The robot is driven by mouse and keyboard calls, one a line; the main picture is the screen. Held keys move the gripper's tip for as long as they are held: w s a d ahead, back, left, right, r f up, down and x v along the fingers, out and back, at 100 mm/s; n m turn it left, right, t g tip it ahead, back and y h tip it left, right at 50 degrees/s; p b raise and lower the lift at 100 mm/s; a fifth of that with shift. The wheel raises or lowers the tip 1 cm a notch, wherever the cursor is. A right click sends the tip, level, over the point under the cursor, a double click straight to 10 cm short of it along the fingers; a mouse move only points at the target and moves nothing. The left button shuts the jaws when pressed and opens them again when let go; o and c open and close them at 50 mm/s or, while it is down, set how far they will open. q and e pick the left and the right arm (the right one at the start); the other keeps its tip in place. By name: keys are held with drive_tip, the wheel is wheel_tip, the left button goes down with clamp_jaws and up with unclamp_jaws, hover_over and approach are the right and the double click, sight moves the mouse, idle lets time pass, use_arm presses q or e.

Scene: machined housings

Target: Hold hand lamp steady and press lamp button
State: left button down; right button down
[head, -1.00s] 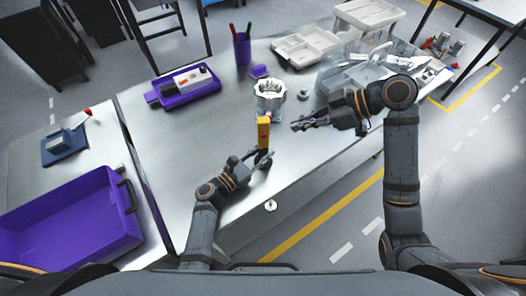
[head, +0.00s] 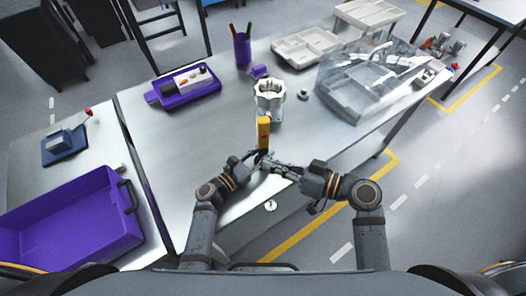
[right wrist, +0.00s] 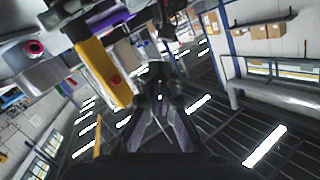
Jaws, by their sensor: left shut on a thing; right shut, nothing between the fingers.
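The hand lamp (head: 263,134) is a yellow bar standing on end near the middle of the table. My left gripper (head: 257,156) is shut on its lower end. In the right wrist view the yellow lamp (right wrist: 103,72) shows a red button (right wrist: 116,80) on its side. My right gripper (head: 270,166) is shut and empty, close to the lower end of the lamp and the left gripper. In the right wrist view its fingertips (right wrist: 159,98) are to the right of the button, seemingly apart from it.
A silver machined housing (head: 269,105) stands just behind the lamp. A purple tray (head: 183,94) with a device lies back left, beside a purple pen cup (head: 242,52). A clear-covered box (head: 350,102) occupies the right. The metal table (head: 205,140) is bare left of the lamp.

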drive_tip(key=s+d+f+m+t+h, duration=0.1)
drive_tip(key=s+m+t, duration=0.1)
drive_tip(key=m+t, duration=0.15)
approach(259, 138)
drive_tip(key=shift+g, duration=0.45)
drive_tip(key=shift+r+x, duration=0.15)
drive_tip(key=shift+x, duration=1.1)
drive_tip(key=shift+r+x, duration=0.1)
drive_tip(key=shift+x, duration=1.2)
drive_tip(key=shift+w+a, duration=0.15)
drive_tip(key=shift+w, duration=0.25)
drive_tip(key=shift+s, duration=0.5)
